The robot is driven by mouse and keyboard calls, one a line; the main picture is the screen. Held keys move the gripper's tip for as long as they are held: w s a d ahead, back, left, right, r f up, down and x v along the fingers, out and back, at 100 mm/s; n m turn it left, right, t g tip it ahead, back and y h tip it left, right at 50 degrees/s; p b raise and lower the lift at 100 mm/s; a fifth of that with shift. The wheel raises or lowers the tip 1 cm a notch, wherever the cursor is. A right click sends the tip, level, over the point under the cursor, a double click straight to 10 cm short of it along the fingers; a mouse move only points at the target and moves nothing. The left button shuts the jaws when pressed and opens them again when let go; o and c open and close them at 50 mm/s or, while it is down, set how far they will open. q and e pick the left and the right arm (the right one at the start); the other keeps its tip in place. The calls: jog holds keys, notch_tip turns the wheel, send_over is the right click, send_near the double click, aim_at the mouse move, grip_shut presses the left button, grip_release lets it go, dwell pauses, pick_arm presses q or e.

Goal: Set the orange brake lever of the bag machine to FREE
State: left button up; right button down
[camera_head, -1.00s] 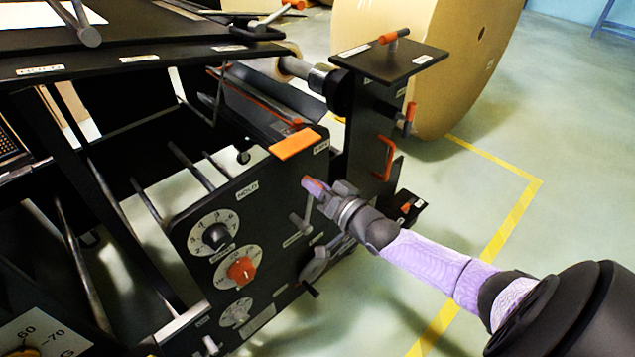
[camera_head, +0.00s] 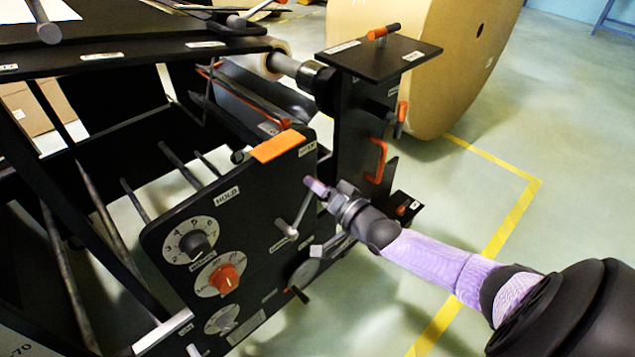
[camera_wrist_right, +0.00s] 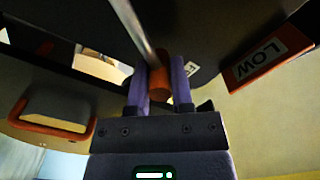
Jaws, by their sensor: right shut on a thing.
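The bag machine's black side panel (camera_head: 240,240) carries the brake lever (camera_head: 300,214), a grey metal arm with an orange grip at its tip. It tilts up and to the right from its pivot. My right gripper (camera_head: 317,187) reaches in from the right with its purple fingers at the tip. In the right wrist view, the orange grip (camera_wrist_right: 159,80) sits between both fingers, which are shut on it. A HOLD label (camera_head: 227,196) is left of the lever. A label beginning with F (camera_wrist_right: 190,68) shows partly behind a finger. My left gripper is not in view.
An orange handle (camera_head: 377,160) is on the post at right. A LOW label (camera_wrist_right: 265,58) shows in the wrist view. A kraft roll (camera_head: 420,60) stands behind; floor at right is open.

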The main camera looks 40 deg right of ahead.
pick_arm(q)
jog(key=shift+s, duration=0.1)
pick_arm(e)
jog(key=c, duration=0.5)
grip_release()
jog(key=shift+d+f, duration=0.1)
jog(key=shift+s, duration=0.2)
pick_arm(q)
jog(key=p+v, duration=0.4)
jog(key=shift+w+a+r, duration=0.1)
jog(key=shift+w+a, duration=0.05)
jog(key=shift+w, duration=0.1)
pick_arm(e)
jog(key=s, duration=0.9)
jog(key=shift+s+d, duration=0.25)
jog(key=shift+d, duration=0.1)
